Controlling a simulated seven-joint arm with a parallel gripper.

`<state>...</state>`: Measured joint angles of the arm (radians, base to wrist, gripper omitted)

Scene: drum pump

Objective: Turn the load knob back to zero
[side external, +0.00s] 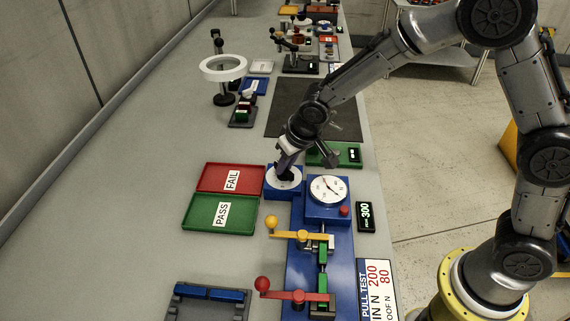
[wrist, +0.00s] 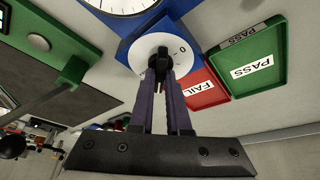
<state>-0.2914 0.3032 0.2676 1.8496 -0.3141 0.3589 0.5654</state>
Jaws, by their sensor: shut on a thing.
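The load knob (wrist: 159,62) is a small black knob on a white round dial plate, set on a blue block (side external: 271,191). My gripper (wrist: 163,75) is shut on the load knob, with its two fingers on either side of it. In the wrist view a "0" mark shows on the dial plate (wrist: 179,48), off to the right of the knob. In the side view my gripper (side external: 285,174) comes down onto the dial from above and hides most of the knob. The knob's pointer direction cannot be read.
A blue press stand carries a white gauge (side external: 328,189) and a red button (side external: 344,211). A small display (side external: 366,217) reads 300. A yellow-ended lever (side external: 298,235) and a red-ended lever (side external: 295,296) stand in front. Red FAIL (side external: 208,178) and green PASS (side external: 196,212) trays lie left.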

